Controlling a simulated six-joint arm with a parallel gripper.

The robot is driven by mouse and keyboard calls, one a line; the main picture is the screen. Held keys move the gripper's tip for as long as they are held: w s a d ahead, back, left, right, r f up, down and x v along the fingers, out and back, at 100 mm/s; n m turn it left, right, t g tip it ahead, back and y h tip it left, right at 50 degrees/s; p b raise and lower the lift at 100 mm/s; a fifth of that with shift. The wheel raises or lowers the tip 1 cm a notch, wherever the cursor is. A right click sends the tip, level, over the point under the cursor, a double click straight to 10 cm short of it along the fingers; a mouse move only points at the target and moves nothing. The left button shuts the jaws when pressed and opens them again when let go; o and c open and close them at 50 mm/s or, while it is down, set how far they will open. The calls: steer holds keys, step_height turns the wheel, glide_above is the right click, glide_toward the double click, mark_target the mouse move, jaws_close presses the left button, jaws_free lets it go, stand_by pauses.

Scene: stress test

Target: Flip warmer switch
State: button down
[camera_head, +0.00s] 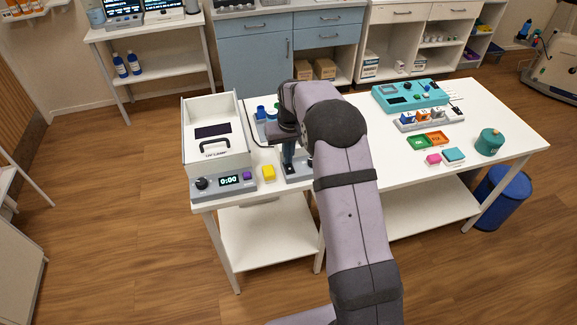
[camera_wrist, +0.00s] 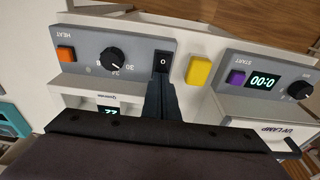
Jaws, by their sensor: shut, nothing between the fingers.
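The warmer's grey control panel (camera_wrist: 88,51) fills the upper left of the wrist view, seen upside down. It carries an orange button (camera_wrist: 67,54) beside the word HEAT, a black dial (camera_wrist: 112,58) and a black rocker switch (camera_wrist: 163,58) marked O. My gripper (camera_wrist: 160,86) is shut and empty, its dark fingertips close to the switch's lower end in that picture; I cannot tell whether they touch it. In the head view my gripper (camera_head: 288,153) points down over the warmer (camera_head: 299,171), which my arm mostly hides.
A yellow block (camera_wrist: 199,71) lies between the warmer and the UV lamp box (camera_head: 216,150). The lamp's panel shows 0:00 (camera_head: 229,181).

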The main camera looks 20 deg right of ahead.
steer(key=shift+s+f, duration=0.1)
step_height(320, 180, up, 7)
steer(key=p, duration=0.5)
stand_by(0.5)
stand_by(0.3)
